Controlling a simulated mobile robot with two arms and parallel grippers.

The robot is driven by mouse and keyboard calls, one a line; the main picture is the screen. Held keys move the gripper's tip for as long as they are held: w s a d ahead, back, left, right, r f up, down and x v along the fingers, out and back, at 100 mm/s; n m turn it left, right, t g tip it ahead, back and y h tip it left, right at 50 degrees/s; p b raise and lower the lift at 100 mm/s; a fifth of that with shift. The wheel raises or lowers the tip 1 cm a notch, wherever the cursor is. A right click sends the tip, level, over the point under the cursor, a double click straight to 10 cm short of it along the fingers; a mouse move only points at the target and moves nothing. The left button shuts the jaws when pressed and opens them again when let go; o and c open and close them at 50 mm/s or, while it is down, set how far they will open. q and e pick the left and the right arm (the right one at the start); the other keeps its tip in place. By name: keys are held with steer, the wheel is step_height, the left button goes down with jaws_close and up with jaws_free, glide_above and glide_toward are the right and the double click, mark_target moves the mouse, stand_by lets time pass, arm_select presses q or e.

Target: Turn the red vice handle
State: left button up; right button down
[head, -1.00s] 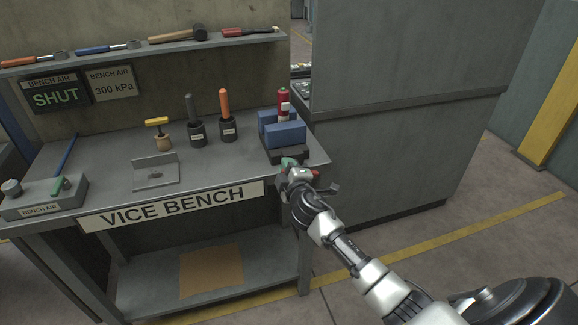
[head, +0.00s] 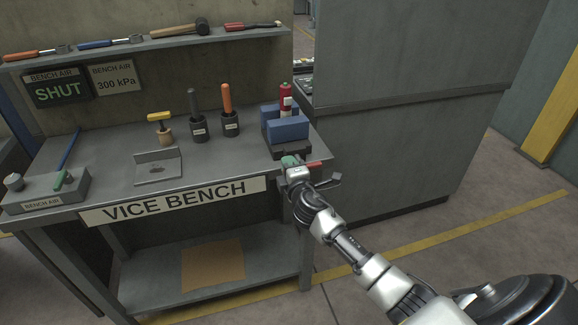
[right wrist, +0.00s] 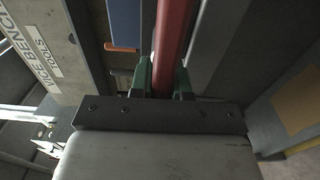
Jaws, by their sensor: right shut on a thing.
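The vice (head: 287,131) with blue jaws stands at the right end of the bench, and a red cylinder with a white label (head: 286,93) stands upright between its jaws. The red vice handle (head: 314,164) is at the vice's front, and a short length of it sticks out to the right. My right gripper (head: 291,162) is at the handle, just in front of the vice. In the right wrist view its green fingers (right wrist: 164,80) are shut on the red bar (right wrist: 174,35), one on each side. My left gripper is not in view.
The vice bench (head: 105,150) holds two dark cups with tools (head: 197,130), a yellow-handled tool (head: 160,128), a metal bracket (head: 158,168) and an air valve block (head: 45,192). A grey cabinet (head: 400,140) stands close on the right. Floor in front is open.

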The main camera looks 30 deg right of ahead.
steer(key=shift+f, duration=0.1)
steer(key=c, duration=1.1)
jaws_free()
steer(key=v, duration=1)
steer(key=shift+s+a+b, duration=0.2)
steer(key=shift+s+b, duration=0.15)
steer(key=shift+b, duration=0.05)
